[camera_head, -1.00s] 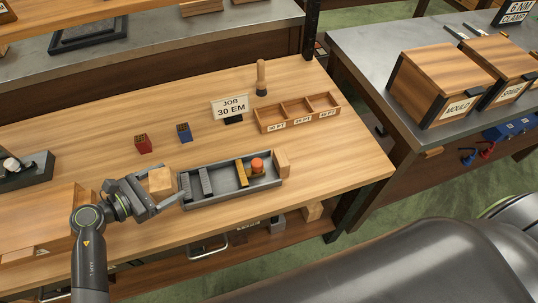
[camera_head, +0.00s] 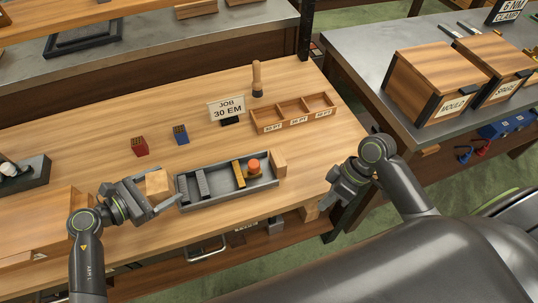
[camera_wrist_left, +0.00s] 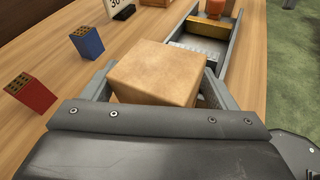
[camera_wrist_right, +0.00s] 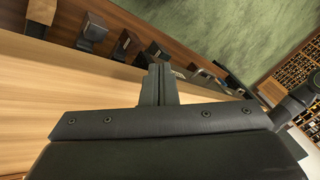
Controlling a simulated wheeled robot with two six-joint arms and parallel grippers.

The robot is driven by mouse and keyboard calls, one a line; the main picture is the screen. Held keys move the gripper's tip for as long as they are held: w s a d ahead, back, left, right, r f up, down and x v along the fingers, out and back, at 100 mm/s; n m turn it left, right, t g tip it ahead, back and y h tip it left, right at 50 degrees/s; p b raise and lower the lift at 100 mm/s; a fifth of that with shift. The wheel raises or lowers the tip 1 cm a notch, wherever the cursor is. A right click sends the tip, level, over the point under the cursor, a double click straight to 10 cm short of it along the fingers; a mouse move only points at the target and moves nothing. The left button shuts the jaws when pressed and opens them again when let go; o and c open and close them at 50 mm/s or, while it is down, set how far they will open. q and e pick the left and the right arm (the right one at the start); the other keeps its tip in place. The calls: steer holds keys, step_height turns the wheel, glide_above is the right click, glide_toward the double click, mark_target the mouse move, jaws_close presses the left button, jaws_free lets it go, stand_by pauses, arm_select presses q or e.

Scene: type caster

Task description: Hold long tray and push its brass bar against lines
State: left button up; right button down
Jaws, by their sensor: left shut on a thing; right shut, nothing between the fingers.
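The long grey tray (camera_head: 222,197) lies on the wooden bench, with a wooden block at each end. My left gripper (camera_head: 165,197) is shut on the left end block (camera_head: 157,183), which fills its jaws in the left wrist view (camera_wrist_left: 160,72). The brass bar (camera_head: 239,174) stands across the tray right of its middle, beside an orange knob (camera_head: 253,165). Grey lines (camera_head: 202,183) stand in the left half, apart from the bar. My right gripper (camera_head: 338,197) is shut and empty, right of the tray near the bench edge; its fingers meet in the right wrist view (camera_wrist_right: 158,80).
The right end block (camera_head: 278,163) faces my right gripper across bare wood. Behind the tray are a red block (camera_head: 140,147), a blue block (camera_head: 181,134), a job sign (camera_head: 227,109) and a compartment box (camera_head: 293,113). A metal-topped bench (camera_head: 400,110) stands right, beyond a gap.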

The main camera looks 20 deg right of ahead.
arm_select(q)
steer(key=shift+w, duration=0.1)
arm_select(e)
steer(key=w+a+r+m+t, duration=0.4)
steer(key=w+r, duration=0.7)
steer(key=w, duration=0.2)
glide_toward(239, 172)
steer(key=shift+m+y, duration=0.3)
steer(key=w+d+f, duration=0.1)
steer(key=f, duration=0.1)
steer(key=w+d+f, duration=0.1)
steer(key=d+f, duration=0.1)
steer(key=shift+w+d+f, duration=0.25)
steer(key=shift+d, duration=0.1)
steer(key=a, duration=0.8)
steer(key=shift+w+a, duration=0.15)
steer(key=shift+a, duration=0.1)
steer(key=shift+r, duration=0.1)
